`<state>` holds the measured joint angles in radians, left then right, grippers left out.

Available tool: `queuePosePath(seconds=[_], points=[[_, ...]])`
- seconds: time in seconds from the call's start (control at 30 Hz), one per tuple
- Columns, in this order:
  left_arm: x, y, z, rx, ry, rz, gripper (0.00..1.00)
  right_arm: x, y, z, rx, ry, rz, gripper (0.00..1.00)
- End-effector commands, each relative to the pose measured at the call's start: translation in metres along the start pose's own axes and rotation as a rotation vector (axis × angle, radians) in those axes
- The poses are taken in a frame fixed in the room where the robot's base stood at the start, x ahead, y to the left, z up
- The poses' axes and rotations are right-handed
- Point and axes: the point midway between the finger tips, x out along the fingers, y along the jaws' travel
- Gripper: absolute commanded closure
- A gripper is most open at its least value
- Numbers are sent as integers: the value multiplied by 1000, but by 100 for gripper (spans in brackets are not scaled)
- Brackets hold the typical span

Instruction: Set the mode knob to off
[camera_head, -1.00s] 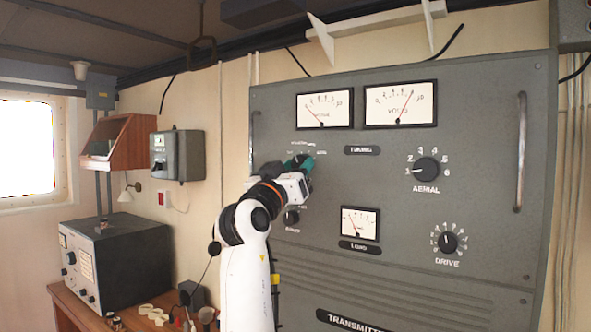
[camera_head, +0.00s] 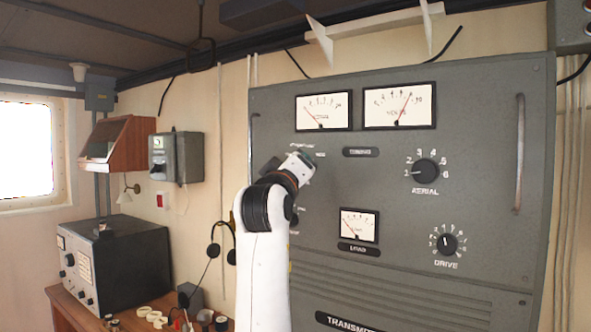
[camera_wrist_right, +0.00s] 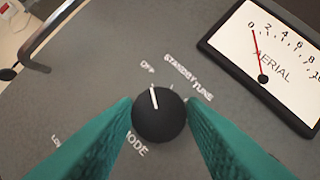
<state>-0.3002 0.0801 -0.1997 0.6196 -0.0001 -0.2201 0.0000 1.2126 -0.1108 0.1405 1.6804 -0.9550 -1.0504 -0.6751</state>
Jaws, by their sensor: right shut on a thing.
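The mode knob (camera_wrist_right: 158,117) is a round black knob with a white pointer line, on the grey transmitter panel in the right wrist view. Its pointer is toward the OFF label (camera_wrist_right: 148,68), left of the STANDBY label (camera_wrist_right: 180,68) and the TUNE label (camera_wrist_right: 203,91). My right gripper (camera_wrist_right: 159,124) is shut on the knob, one teal finger on each side. In the head view my right wrist and hand cover the knob. My left gripper is not in view.
The aerial meter (camera_wrist_right: 268,50) is right of the knob in the wrist view. A panel handle (camera_wrist_right: 45,40) is at upper left. In the head view the aerial knob (camera_head: 426,172) and drive knob (camera_head: 447,243) are farther right, clear of my arm.

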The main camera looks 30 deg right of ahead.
Motion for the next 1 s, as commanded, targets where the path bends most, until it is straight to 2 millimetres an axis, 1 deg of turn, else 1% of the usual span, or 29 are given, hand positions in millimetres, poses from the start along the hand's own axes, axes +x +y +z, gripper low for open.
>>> queuePosePath(seconds=[0.2,0.6,0.63,0.73,1.0], points=[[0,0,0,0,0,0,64,0,0,0,-36,5,16,85],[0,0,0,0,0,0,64,0,0,0,-42,5,18,85],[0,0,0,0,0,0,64,0,0,0,-42,5,18,57],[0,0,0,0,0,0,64,0,0,0,-41,5,18,41],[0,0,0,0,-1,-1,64,0,0,0,-40,4,17,40]])
